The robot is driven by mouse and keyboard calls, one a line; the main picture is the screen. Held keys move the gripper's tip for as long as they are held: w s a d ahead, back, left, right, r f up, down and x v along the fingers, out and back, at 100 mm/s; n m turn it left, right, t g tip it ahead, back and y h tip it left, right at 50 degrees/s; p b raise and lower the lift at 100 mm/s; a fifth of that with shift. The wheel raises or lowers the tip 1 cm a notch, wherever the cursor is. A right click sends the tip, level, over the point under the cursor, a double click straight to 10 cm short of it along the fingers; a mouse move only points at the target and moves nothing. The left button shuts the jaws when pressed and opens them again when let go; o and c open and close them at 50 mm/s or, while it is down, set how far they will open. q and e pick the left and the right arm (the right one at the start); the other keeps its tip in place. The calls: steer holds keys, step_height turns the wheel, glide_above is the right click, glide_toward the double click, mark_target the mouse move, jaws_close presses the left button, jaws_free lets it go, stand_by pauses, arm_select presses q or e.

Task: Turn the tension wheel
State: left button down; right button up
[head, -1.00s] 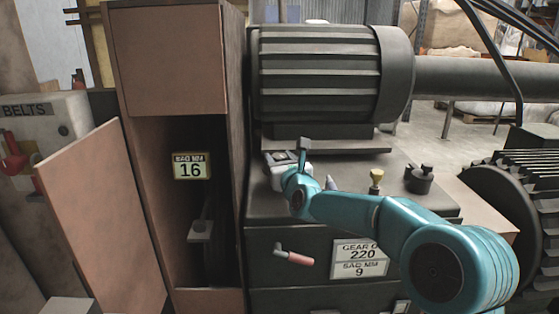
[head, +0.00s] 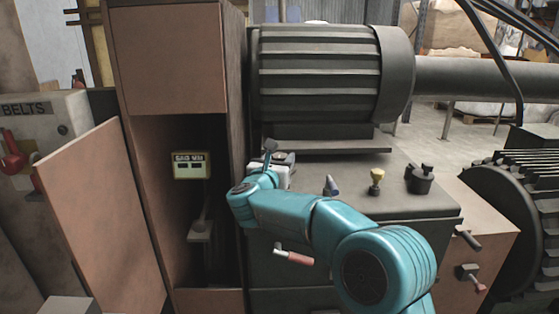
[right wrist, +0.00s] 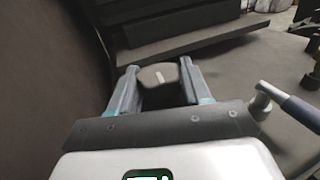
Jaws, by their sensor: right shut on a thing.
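In the right wrist view, a dark rounded wheel or knob (right wrist: 160,74) with a short white mark sits between the fingers of my right gripper (right wrist: 160,90). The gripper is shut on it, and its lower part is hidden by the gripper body. In the head view my right gripper (head: 278,158) is at the left end of the machine top, below the ribbed motor; the wheel cannot be made out there. The sag display (head: 191,165) in the open cabinet shows dashes or unreadable digits. My left gripper is not in view.
A ribbed motor (head: 320,75) stands behind the gripper. A blue-grey handle (head: 331,186), a yellow-topped knob (head: 376,182) and a black cap (head: 420,178) stand to the right. A red-handled lever (head: 293,257) is on the front. An open door panel (head: 100,215) is at left.

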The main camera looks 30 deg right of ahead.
mark_target(280, 155)
steer(key=shift+m+g+h, duration=0.9)
steer(key=shift+m+g, duration=0.2)
steer(key=shift+g, duration=0.4)
steer(key=shift+r, duration=0.1)
steer(key=o, duration=0.9)
steer(key=shift+o, duration=0.2)
step_height(280, 155, up, 20)
steer(key=p, duration=0.8)
